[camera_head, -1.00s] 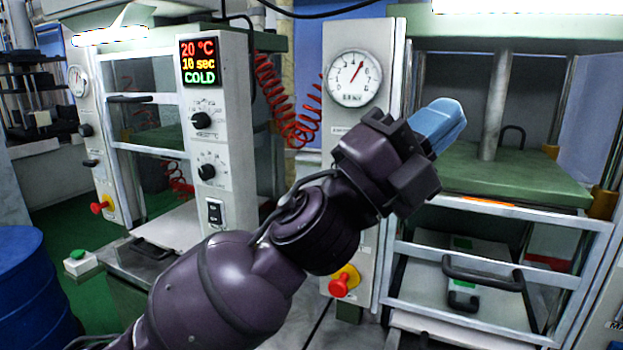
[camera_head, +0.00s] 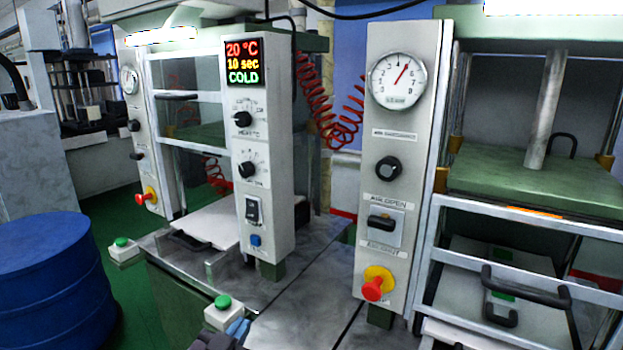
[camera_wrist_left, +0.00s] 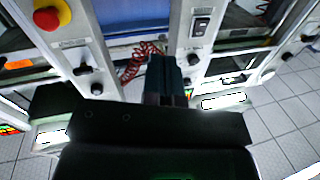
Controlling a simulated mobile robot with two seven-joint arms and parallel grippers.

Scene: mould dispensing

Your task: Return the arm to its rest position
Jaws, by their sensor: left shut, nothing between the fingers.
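My left gripper (camera_head: 238,328) shows only at the bottom edge of the head view, with its blue fingertips and a bit of dark body. The rest of my left arm is out of that view. In the left wrist view the fingers (camera_wrist_left: 165,78) are close together and empty, with the machine panels beyond them. My right gripper is in neither view.
A press with a gauge panel (camera_head: 404,150) stands at the right, and another with a "COLD" display panel (camera_head: 262,150) at the left. A green button box (camera_head: 222,312) is right by the gripper. A blue drum (camera_head: 50,280) stands at the left on green floor.

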